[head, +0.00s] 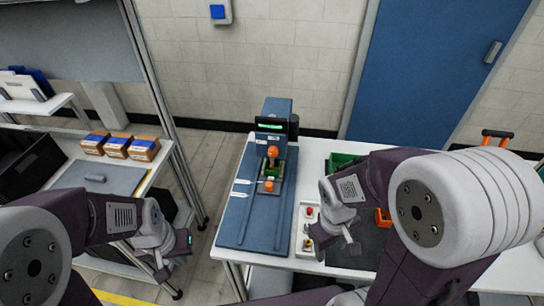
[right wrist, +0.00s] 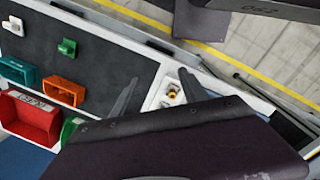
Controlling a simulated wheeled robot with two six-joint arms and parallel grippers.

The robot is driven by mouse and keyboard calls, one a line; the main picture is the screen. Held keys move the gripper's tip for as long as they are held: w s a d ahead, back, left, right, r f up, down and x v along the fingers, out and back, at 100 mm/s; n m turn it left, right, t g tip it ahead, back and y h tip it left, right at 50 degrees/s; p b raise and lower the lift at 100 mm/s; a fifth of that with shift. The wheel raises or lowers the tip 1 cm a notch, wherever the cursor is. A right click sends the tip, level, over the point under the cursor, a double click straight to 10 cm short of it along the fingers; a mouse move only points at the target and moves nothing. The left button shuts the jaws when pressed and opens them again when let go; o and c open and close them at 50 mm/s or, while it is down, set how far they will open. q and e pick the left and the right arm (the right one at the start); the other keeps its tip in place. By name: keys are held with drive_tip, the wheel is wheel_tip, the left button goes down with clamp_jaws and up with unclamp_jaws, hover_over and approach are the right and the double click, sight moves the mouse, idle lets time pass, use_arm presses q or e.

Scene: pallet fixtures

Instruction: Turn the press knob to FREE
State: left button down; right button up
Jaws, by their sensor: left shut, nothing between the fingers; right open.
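The press (head: 268,150) stands on a blue base plate (head: 237,215) on the white table, with a green lit display and orange parts. Right of the plate is a narrow white control panel (head: 299,238) with a red button (head: 308,211) and small orange controls below it. I cannot read its labels or the knob's setting. My right gripper (head: 341,240) is open and empty, just right of the panel. In the right wrist view a small yellow-orange control (right wrist: 173,94) on white shows between the open fingers (right wrist: 160,80), partly hidden by the gripper body. My left gripper (head: 170,262) is shut and empty, low at left.
A green bin (head: 341,160) and an orange bin (head: 383,217) stand on a dark mat right of the panel. The right wrist view also shows a red bin (right wrist: 32,118) and a teal bin (right wrist: 18,70). A side table at left holds several orange-and-blue boxes (head: 117,146).

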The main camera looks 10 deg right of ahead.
drive_tip(key=d+r+n+h+b, duration=0.2)
drive_tip(key=d+n+h, duration=0.4)
drive_tip(key=d+n, duration=0.4)
drive_tip(key=w+d+r+n+t+h+b, duration=0.1)
drive_tip(key=w+r+n+t+h+b, duration=0.1)
drive_tip(key=w+n+t+h+b, duration=0.3)
drive_tip(key=w+d+r+n+t+h, duration=0.1)
drive_tip(key=w+r+n, duration=0.25)
drive_tip(key=w, duration=0.25)
drive_tip(key=n+t+y+b, duration=0.8)
drive_tip(key=n+t, duration=0.4)
drive_tip(key=n, duration=0.1)
approach(273, 156)
drive_tip(key=x, duration=0.8)
drive_tip(key=shift+w+d+r+p, duration=0.1)
drive_tip(key=shift+w+r+p, duration=0.05)
drive_tip(key=shift+w+p, duration=0.25)
clamp_jaws()
